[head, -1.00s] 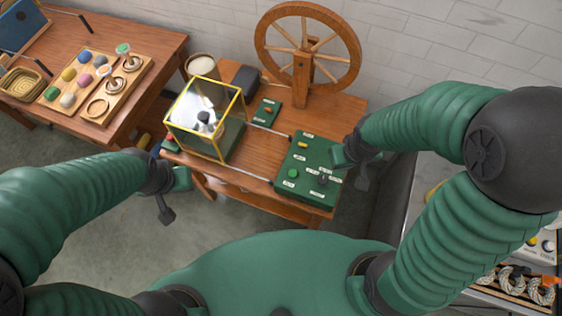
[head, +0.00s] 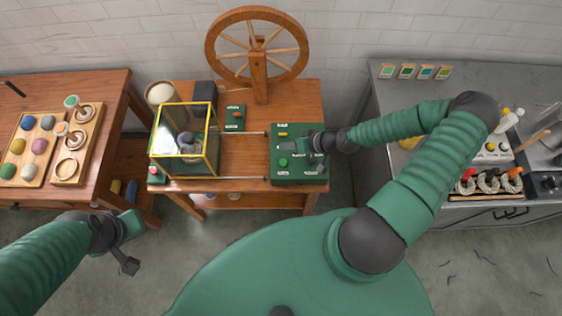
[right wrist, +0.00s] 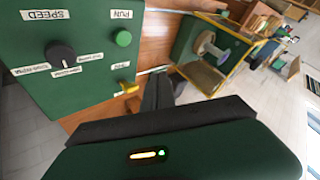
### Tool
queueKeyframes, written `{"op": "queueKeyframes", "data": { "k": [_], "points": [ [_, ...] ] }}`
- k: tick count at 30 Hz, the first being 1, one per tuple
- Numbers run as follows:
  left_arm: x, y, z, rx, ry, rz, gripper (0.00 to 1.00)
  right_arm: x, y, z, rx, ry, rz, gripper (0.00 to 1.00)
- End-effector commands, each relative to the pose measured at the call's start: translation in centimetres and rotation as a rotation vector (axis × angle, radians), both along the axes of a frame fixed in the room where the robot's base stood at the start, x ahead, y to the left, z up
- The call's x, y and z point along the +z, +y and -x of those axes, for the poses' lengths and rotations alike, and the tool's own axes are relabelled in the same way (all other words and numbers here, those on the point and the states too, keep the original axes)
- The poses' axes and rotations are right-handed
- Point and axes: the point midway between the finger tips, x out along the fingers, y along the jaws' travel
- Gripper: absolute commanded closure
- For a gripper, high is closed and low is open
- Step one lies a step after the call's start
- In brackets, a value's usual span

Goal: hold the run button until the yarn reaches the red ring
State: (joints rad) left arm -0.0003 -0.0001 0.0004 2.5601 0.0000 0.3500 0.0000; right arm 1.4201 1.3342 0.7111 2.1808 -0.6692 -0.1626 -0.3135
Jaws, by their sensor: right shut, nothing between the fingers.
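The green control box (head: 297,176) stands at the front right of the small wooden table. Its green run button (head: 283,162) shows uncovered, and also in the right wrist view (right wrist: 123,38), beside a black speed knob (right wrist: 61,55) and a yellow switch (right wrist: 129,87). My right gripper (head: 307,144) is over the box's right part; in the right wrist view its fingers (right wrist: 160,93) are shut and empty, apart from the button. A yellow-framed clear case (head: 183,178) holds a bobbin (right wrist: 211,48). I cannot make out the red ring. My left gripper (head: 130,264) hangs over the floor, its jaw unclear.
A spinning wheel (head: 257,45) stands behind the box. A smaller green panel (head: 235,117) lies between wheel and case. The left table holds a tray of wool balls (head: 30,148). A grey counter (head: 388,98) stands at the right.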

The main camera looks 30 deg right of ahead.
Motion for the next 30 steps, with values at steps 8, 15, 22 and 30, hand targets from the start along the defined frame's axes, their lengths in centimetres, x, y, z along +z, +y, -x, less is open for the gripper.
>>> {"op": "queueKeyframes", "data": {
  "k": [8,15,22,30],
  "points": [
    [-0.8,0.0,0.0,0.0,0.0,0.0,1.0,-0.8,0.4,0.2,0.003,0.004,0.002,1.0],
    [-3.6,0.0,0.0,0.001,0.0,0.0,1.0,-4.1,0.2,0.1,0.002,0.005,0.001,1.0],
    [-6.5,0.1,0.0,0.001,0.0,0.0,1.0,-7.5,0.2,0.2,0.002,0.005,-0.001,1.0],
    [-7.5,0.1,0.0,0.0,0.0,0.0,1.0,-8.9,0.3,0.2,0.003,0.004,0.001,1.0]
  ]
}}
